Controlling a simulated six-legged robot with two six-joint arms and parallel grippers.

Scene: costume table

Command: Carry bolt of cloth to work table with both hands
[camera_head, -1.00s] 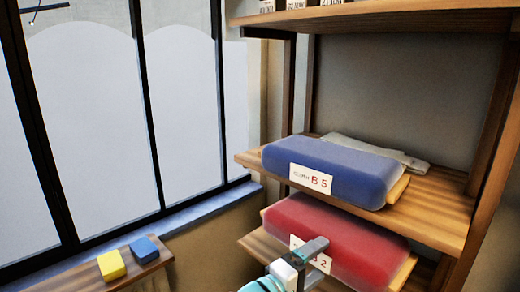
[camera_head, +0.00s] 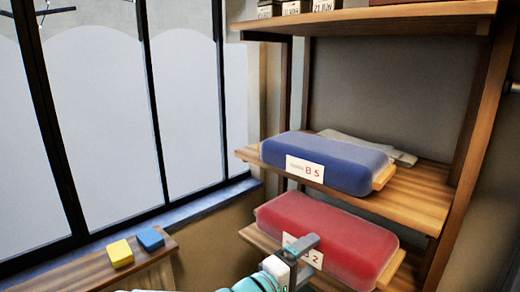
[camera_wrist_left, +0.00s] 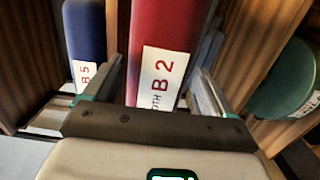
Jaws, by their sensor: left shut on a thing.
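The red bolt of cloth (camera_head: 335,232), with a white label reading B 2, lies on the lower shelf among the bolts. It also shows in the left wrist view (camera_wrist_left: 172,30), with its label facing the camera. My left gripper (camera_head: 304,254) is at the label end of the red bolt. In the left wrist view its two fingers (camera_wrist_left: 153,88) stand on either side of the bolt, shut on it. My right gripper is not in view. No work table can be made out.
A blue bolt labelled B 5 (camera_head: 335,160) lies on the shelf (camera_head: 420,200) just above. An upper shelf (camera_head: 370,16) holds small labelled boxes. A yellow block (camera_head: 120,253) and a blue block (camera_head: 150,239) sit on a wooden ledge by the window. A green rounded thing (camera_wrist_left: 283,80) shows at right.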

